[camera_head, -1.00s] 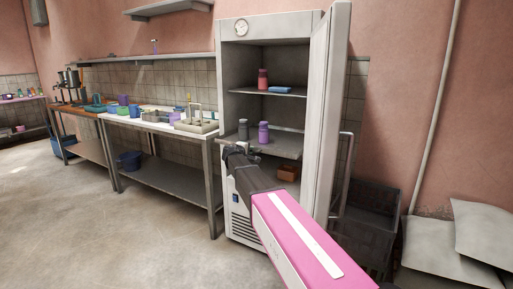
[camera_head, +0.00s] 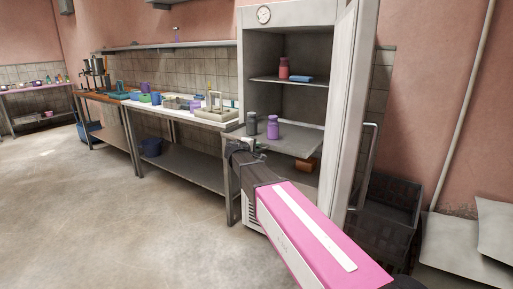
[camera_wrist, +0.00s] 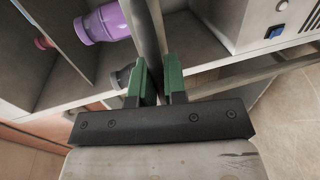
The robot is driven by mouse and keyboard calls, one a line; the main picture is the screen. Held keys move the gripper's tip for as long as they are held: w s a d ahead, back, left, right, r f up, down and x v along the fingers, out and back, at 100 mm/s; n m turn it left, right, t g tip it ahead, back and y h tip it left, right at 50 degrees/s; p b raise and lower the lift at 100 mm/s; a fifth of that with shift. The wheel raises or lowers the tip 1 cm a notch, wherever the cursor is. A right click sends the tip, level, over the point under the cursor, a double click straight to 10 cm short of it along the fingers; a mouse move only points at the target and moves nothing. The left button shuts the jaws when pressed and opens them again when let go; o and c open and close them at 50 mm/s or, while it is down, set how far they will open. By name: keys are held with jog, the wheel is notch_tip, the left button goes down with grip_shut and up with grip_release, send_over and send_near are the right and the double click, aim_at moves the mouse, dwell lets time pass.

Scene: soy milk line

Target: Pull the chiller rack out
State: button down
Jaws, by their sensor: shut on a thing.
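The chiller (camera_head: 285,14) stands with its door (camera_head: 352,100) open to the right. Its middle rack (camera_head: 298,142) sticks out past the cabinet front, with a dark bottle (camera_head: 251,123) and a purple bottle (camera_head: 273,127) standing on it. My gripper (camera_head: 240,148) is at the rack's front edge. In the wrist view, my gripper's green fingers (camera_wrist: 160,82) are shut around a grey bar (camera_wrist: 148,35), the rack's front edge. The purple bottle (camera_wrist: 103,24) and part of the dark bottle (camera_wrist: 122,77) show beside it. My arm hides the chiller's lower front.
A worktable (camera_head: 190,165) stands close on the left, dark crates (camera_head: 385,215) on the right. The floor in front is clear.

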jog(key=c, duration=1.2)
grip_release()
jog(key=v, duration=1.1)
jog(key=shift+f, duration=0.1)
